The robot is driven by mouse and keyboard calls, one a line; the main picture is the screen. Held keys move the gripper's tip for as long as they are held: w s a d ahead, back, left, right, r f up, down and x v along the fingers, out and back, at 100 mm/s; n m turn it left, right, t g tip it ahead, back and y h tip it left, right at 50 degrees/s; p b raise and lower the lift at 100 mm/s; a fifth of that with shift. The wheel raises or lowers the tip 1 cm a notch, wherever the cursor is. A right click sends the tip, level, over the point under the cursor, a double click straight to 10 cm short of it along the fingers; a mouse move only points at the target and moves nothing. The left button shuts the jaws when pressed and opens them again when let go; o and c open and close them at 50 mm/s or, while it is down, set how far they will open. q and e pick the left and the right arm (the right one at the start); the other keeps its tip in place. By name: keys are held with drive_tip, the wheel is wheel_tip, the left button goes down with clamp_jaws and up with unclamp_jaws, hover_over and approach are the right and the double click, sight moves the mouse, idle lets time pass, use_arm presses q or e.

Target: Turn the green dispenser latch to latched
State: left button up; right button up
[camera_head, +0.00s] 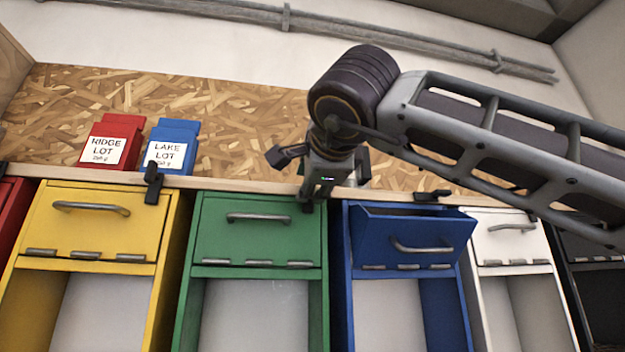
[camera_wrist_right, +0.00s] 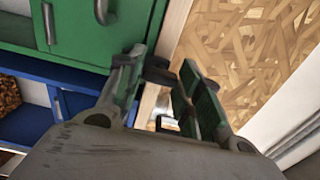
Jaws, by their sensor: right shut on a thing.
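The green dispenser (camera_head: 260,212) stands in the middle of the row, its front flap flush and closed. Its black latch (camera_head: 307,205) sits at the shelf edge by the dispenser's top right corner. My right gripper (camera_head: 313,194) reaches down from the upper right and is shut on this latch, hiding most of it, so I cannot tell its angle. In the right wrist view, the dark latch (camera_wrist_right: 157,70) shows between the two fingers, beside the green dispenser (camera_wrist_right: 80,45). My left gripper is not in view.
The yellow dispenser (camera_head: 90,220) is at the left; a black latch (camera_head: 153,182) stands upright near it. The blue dispenser (camera_head: 410,235) has its flap tilted open, its latch (camera_head: 430,196) lying sideways. Red (camera_head: 112,142) and blue (camera_head: 172,148) lot bags stand on the shelf.

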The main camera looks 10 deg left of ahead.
drive_tip(key=shift+f, duration=0.1)
idle(0.3)
drive_tip(key=o, duration=1)
drive_tip(key=shift+s, duration=0.1)
drive_tip(key=shift+v, duration=6)
drive_tip(key=shift+a, duration=0.1)
